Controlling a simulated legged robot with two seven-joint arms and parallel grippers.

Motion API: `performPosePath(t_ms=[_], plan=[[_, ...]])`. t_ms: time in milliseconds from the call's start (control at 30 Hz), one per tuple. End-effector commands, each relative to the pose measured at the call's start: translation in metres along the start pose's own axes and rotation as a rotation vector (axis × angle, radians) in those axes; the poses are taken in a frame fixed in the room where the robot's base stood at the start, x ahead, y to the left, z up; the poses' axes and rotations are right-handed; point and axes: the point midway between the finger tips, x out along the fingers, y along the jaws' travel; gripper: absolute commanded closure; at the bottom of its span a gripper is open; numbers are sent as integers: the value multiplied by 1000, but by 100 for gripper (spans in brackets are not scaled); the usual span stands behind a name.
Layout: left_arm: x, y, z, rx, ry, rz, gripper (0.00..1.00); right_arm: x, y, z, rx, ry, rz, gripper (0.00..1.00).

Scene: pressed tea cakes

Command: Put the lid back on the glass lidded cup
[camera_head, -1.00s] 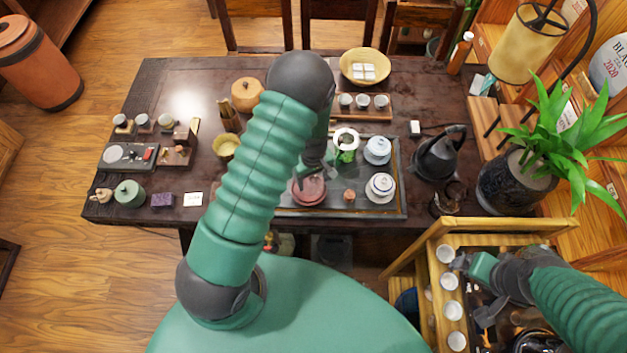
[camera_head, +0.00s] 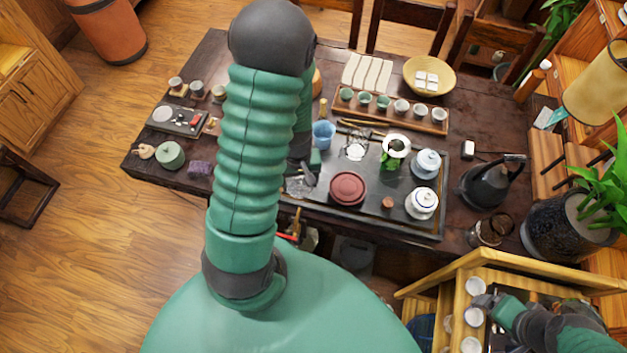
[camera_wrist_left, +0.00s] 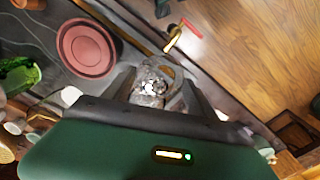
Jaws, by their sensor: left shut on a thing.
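My left gripper (camera_head: 308,178) is low over the front of the dark tea tray, left of the red-brown round pot (camera_head: 347,188). In the left wrist view it is shut on a clear glass piece (camera_wrist_left: 152,84) between its fingers. The glass is blurred, and I cannot tell how much of it is lid or cup. In the head view, clear glass (camera_head: 297,186) shows beside this gripper, partly hidden by my arm. Another clear glass vessel (camera_head: 356,147) stands farther back on the tray. My right gripper (camera_head: 484,301) is by the white cups at lower right; its jaws are unclear.
The tea tray (camera_head: 420,229) also bears two white lidded bowls (camera_head: 421,203) and a white-rimmed vessel (camera_head: 396,146) near green leaves. A blue cup (camera_head: 323,134) stands behind my left gripper. A black kettle (camera_head: 491,182) stands to the right. Several small cups line a wooden rack (camera_head: 425,122).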

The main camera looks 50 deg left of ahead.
Motion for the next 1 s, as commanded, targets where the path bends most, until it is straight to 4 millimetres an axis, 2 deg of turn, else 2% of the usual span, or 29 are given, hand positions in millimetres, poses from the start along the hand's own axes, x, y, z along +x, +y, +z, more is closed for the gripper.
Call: performPosePath(t_ms=[33, 200, 300, 400, 667, 1000], plan=[[-20, 0, -8, 5, 0, -1, 73, -26, 0, -6, 0, 1, 0, 15], [-48, 6, -39, 44, -2, -2, 73, -83, 0, -20, 0, 2, 0, 15], [-54, 8, -54, 62, -3, 1, 73, -105, 0, -25, 0, 2, 0, 15], [-54, 10, -62, 73, -3, 4, 73, -115, 0, -28, 0, 2, 0, 15], [-36, 11, -66, 78, -2, 5, 73, -103, 0, -24, 0, 1, 0, 15], [3, 11, -66, 78, -2, 6, 73, -72, 0, -17, 0, 1, 0, 15]])
